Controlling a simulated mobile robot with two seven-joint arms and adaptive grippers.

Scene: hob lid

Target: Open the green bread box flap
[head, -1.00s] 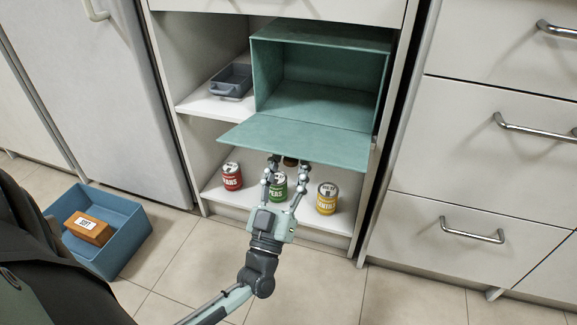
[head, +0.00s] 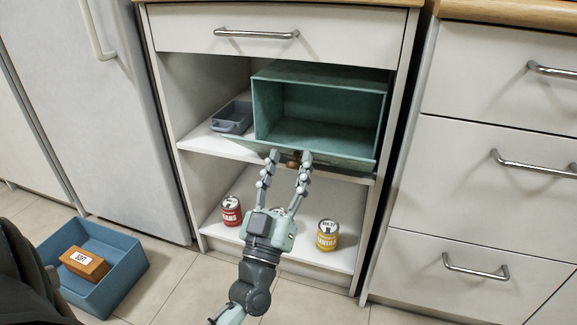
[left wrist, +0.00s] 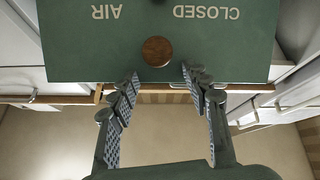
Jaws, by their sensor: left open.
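The green bread box (head: 320,77) stands on the cabinet's upper shelf, its dark interior showing. Its flap (head: 345,164) is folded down and out, roughly level, and shows as a thin strip. A round brown knob (head: 293,161) sits on the flap's outer face. In the left wrist view that face (left wrist: 210,50) carries the upside-down words "CLOSED" and "AIR", with the knob (left wrist: 158,51) between and below them. My left gripper (head: 290,157) is open, its fingers spread below the knob in the wrist view (left wrist: 158,78) with nothing between them. My right gripper is out of view.
A grey tray (head: 232,117) sits left of the box. A red can (head: 231,211) and a yellow can (head: 327,236) stand on the lower shelf. A blue bin (head: 120,270) with an orange box (head: 84,263) is on the floor. Drawers flank the right.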

